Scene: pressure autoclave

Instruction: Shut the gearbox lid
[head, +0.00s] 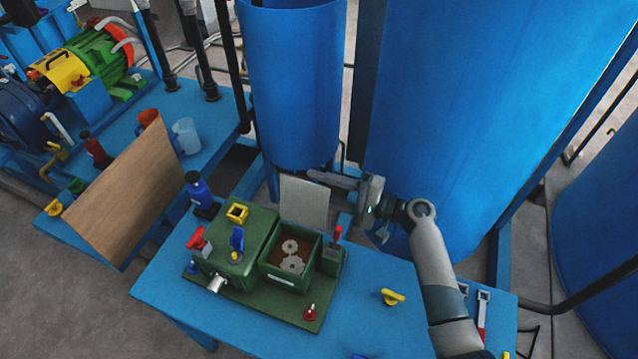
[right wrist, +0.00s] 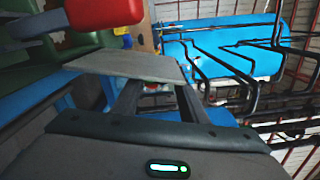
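The green gearbox (head: 262,252) stands on the blue table. Its right compartment is open at the top and shows grey gears (head: 291,256) inside. The grey lid plate (head: 304,203) stands raised, close to upright, at the back edge of this compartment. My right gripper (head: 322,179) is at the lid's top right, behind or above its upper edge. In the right wrist view the lid (right wrist: 130,65) lies across the fingertips and hides them. The two fingers (right wrist: 158,95) are apart with a gap between; I cannot tell whether they touch the lid. My left gripper is not in view.
A red-handled lever (head: 337,234) stands right of the compartment; its red handle looms close in the right wrist view (right wrist: 105,12). A blue bottle (head: 198,190) is at the back left. A large blue tank (head: 290,85) rises behind. A yellow knob (head: 393,296) lies on the right tabletop.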

